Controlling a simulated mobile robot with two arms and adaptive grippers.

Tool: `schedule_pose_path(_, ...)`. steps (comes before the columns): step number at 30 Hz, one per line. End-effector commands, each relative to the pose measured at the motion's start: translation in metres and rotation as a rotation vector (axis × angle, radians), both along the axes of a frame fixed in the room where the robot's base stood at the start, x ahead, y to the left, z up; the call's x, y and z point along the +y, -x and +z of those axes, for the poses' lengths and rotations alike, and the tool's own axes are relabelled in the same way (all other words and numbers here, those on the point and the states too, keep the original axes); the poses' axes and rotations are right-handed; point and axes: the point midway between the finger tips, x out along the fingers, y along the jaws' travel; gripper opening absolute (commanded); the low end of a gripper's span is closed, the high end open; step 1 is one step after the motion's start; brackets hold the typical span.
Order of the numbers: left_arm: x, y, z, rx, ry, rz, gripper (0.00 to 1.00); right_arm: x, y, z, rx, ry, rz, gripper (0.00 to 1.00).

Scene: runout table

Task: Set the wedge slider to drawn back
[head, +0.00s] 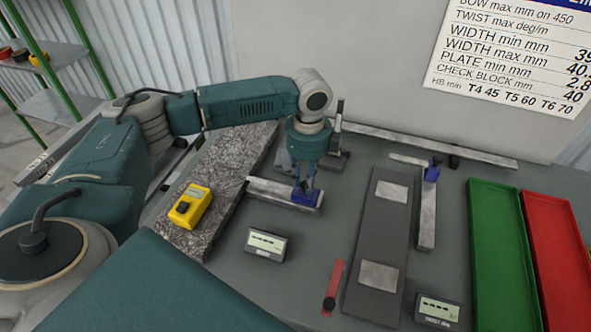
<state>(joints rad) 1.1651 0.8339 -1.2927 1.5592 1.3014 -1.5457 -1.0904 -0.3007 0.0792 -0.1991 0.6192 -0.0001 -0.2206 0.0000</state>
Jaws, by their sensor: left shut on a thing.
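A small blue block (307,198) sits at the right end of a pale metal bar (272,188) on the table; it looks like the wedge slider, though no label shows this. My left gripper (305,187) points down over that end of the bar and is shut on the blue block. The fingers hide part of the block. A second blue piece (434,168) sits at the far end of another metal bar (427,215) to the right. My right gripper is not in view.
A granite slab (225,175) with a yellow device (190,206) lies left. A display box (266,245), a red strip (334,285) with a black knob and a dark plate (375,235) are nearer. Green (477,255) and red (535,240) trays stand right.

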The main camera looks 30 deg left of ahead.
Motion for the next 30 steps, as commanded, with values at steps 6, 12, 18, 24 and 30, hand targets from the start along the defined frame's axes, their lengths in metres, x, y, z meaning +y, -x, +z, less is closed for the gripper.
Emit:
schedule_pose_path(6,-0.006,-0.003,0.002,-0.009,0.010,-0.002,0.00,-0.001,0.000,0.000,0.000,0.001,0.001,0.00)
schedule_pose_path(12,-0.006,-0.003,0.002,-0.009,0.010,-0.003,0.42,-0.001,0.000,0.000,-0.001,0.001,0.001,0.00)
schedule_pose_path(18,-0.004,-0.002,0.001,-0.007,0.008,-0.002,0.42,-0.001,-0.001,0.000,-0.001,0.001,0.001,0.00)
schedule_pose_path(24,-0.004,-0.003,0.010,-0.008,0.008,-0.001,0.42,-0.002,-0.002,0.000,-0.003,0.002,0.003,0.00)
schedule_pose_path(30,-0.005,-0.004,0.048,-0.011,0.007,-0.003,0.42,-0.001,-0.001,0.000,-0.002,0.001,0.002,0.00)
